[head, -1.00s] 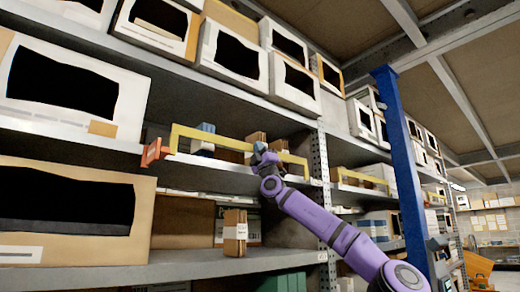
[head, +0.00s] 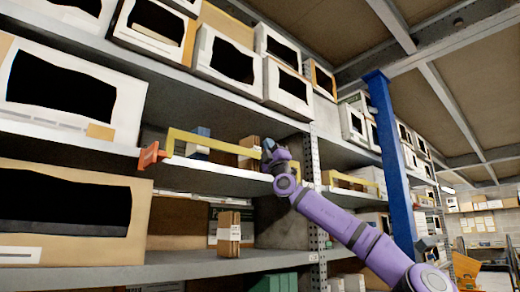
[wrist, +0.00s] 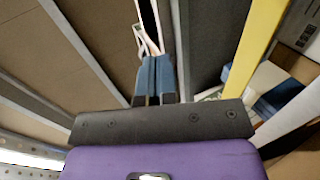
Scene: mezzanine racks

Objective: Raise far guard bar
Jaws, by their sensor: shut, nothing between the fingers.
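A yellow guard bar (head: 210,141) runs along the front of the middle shelf, with an orange block (head: 151,156) at its left end. A second yellow guard bar (head: 345,180) sits farther along the rack, right of the upright. My gripper (head: 268,146) is near the right part of the first bar and hides some of it. Whether it touches that bar cannot be told in the head view. In the wrist view my gripper (wrist: 155,62) has its blue fingers together and empty. A yellow bar (wrist: 254,45) passes to their right, apart from them.
A grey rack upright (head: 314,165) stands just right of my gripper, and a blue column (head: 391,165) farther right. White boxes (head: 228,58) fill the shelf above. Small brown cartons (head: 229,232) stand on the shelf below.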

